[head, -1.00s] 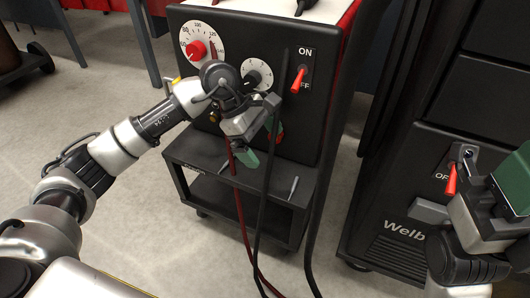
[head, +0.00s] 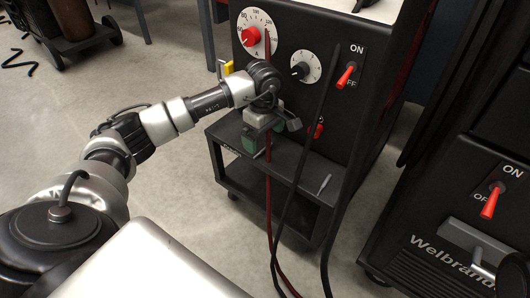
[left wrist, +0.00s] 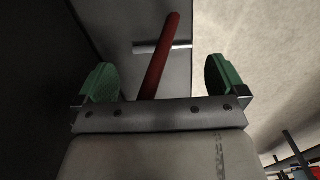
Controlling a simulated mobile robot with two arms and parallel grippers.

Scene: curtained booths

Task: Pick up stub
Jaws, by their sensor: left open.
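The stub (head: 324,183) is a short thin grey rod lying on the dark shelf at the foot of the black welding machine. In the left wrist view the stub (left wrist: 145,49) lies beyond the fingertips, partly covered by a red cable. My left gripper (head: 258,147), with green finger pads, points down over the shelf, left of the stub in the head view. It is open and holds nothing; in the left wrist view its fingers (left wrist: 162,80) stand wide apart with the red cable passing between them in the picture.
The red cable (head: 269,215) and a black cable (head: 297,185) hang before the machine front (head: 318,98), near my left gripper. A second black machine (head: 440,240) stands at right.

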